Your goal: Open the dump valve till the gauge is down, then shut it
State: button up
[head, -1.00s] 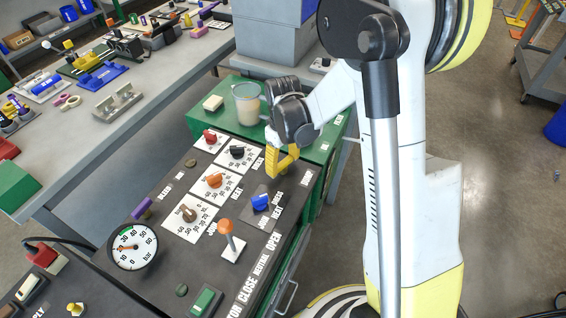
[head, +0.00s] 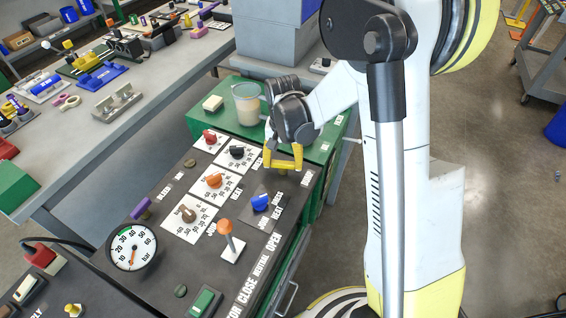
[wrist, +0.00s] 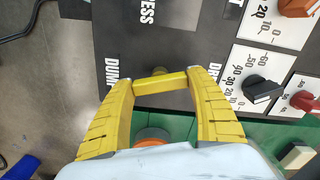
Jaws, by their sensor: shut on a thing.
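The gauge (head: 131,246) is a round white dial with a green arc and an orange needle at the left of the panel. Its needle points down, near the low end of the scale. My gripper (head: 283,165) is at the far right corner of the panel, pointing down. In the wrist view its yellow fingers (wrist: 162,81) are shut on the two ends of a yellow bar, the dump valve handle (wrist: 160,82).
The panel carries several knobs, a blue knob (head: 260,202) and an orange-tipped lever (head: 225,228) near my gripper. A jug (head: 246,104) stands on the green cart top behind it. A grey workbench (head: 120,100) with parts is at the left.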

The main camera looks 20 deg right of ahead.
aim_at(283, 162)
jog(key=shift+m, duration=1.3)
jog(key=o, duration=1.2)
notch_tip(283, 162, up, 12)
jog(key=shift+r, duration=0.1)
